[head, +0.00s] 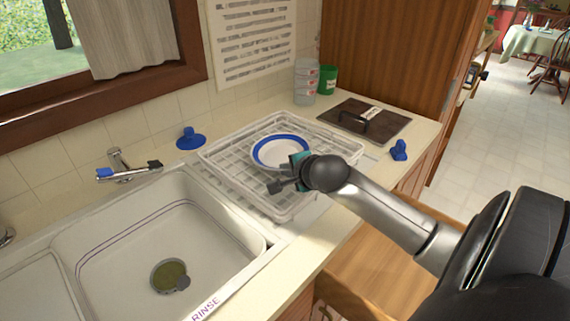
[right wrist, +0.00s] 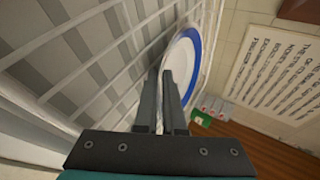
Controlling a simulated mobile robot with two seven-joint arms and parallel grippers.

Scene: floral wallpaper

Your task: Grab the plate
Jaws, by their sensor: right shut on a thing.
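A white plate with a blue rim (head: 279,151) lies in the white dish rack (head: 219,161) on the counter. My right gripper (head: 290,176) reaches in from the right over the rack, at the near right edge of the plate. In the right wrist view its two fingers (right wrist: 165,88) are close together at the plate's edge and shut on it. The exact grip point is partly hidden by the fingers. My left gripper is not in view.
The sink (head: 165,245) with a faucet (head: 125,168) is left of the rack. A dark board (head: 364,121) with a handle, a green cup (head: 327,79), clear containers (head: 306,84) and blue objects (head: 189,138) (head: 399,150) stand around it. A wooden cabinet side (head: 410,60) rises behind.

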